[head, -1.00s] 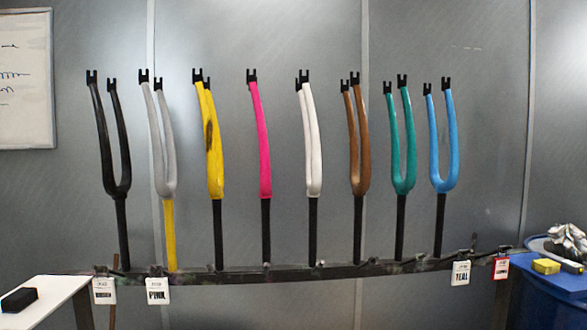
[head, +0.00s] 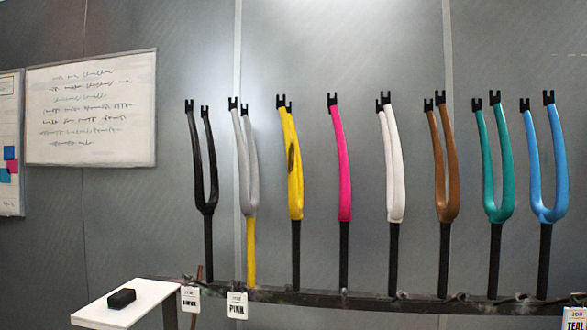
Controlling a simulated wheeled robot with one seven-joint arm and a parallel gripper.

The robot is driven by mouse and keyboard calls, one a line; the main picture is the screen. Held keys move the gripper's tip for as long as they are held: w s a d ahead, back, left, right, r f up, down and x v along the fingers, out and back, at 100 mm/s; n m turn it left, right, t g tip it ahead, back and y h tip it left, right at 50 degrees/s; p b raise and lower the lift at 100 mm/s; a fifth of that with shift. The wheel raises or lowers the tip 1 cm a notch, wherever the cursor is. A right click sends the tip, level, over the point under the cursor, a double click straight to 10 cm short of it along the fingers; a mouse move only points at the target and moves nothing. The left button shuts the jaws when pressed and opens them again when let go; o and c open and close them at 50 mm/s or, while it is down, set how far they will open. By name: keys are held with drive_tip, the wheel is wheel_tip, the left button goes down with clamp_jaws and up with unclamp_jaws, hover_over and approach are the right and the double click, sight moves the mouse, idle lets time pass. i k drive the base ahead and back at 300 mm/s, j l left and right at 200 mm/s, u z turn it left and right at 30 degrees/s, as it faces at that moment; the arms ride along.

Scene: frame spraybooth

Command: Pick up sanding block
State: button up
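The black sanding block (head: 121,298) lies on a white-topped table (head: 97,313) at the lower left of the head view. It is a small dark box with bare table surface around it. My gripper is not in view, so its distance from the block does not show.
A rack rail (head: 345,303) holds several bike forks upright in a row, from a black fork (head: 206,190) to a blue fork (head: 545,190). A whiteboard (head: 92,110) hangs on the grey wall behind.

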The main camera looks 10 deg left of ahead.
sight(124, 297)
drive_tip(key=j+u, duration=0.1)
drive_tip(key=u, duration=0.45)
drive_tip(key=i+j+u, duration=0.45)
drive_tip(key=i+u, duration=0.45)
